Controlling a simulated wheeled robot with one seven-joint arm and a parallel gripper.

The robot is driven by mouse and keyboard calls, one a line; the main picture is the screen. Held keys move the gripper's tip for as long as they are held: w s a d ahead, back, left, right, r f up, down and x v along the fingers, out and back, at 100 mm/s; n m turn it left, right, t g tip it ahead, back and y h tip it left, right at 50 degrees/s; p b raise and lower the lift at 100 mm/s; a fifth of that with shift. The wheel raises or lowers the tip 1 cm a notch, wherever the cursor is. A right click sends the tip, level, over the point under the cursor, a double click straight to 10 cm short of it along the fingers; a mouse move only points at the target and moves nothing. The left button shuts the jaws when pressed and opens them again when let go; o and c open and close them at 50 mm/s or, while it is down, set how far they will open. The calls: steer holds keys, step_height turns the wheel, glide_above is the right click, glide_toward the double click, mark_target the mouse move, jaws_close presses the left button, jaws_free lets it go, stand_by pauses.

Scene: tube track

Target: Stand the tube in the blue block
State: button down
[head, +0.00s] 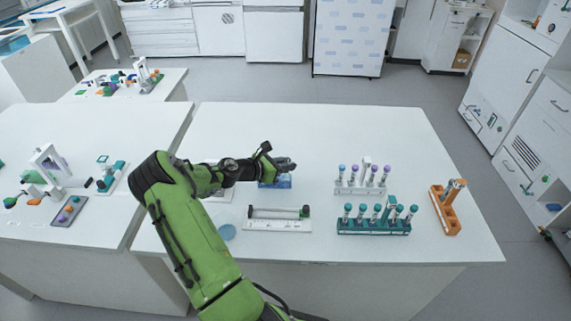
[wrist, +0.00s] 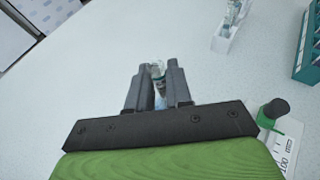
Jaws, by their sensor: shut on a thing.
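My gripper (head: 286,164) is over the blue block (head: 282,183) near the middle of the table; the arm and gripper hide part of the block. In the wrist view my gripper (wrist: 158,70) is shut on the tube (wrist: 158,74).
To the right are a white tube rack (head: 352,190), a teal rack (head: 372,228) with several tubes, and an orange rack (head: 447,222). A pale blue disc (head: 228,232) lies left of the stand. The back is clear.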

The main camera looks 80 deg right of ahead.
steer(key=shift+r+p, duration=1.3)
steer(key=shift+r, duration=0.05)
steer(key=shift+f, duration=0.6)
steer(key=shift+f, duration=0.45)
steer(key=shift+f, duration=0.15)
steer(key=shift+f+b, duration=0.25)
steer(key=shift+b, duration=0.1)
steer(key=shift+r+p, duration=1.25)
steer(key=shift+r, duration=0.2)
steer(key=c, duration=1)
jaws_free()
steer(key=shift+f, duration=0.1)
steer(key=shift+o, duration=0.2)
steer(key=shift+w, duration=0.1)
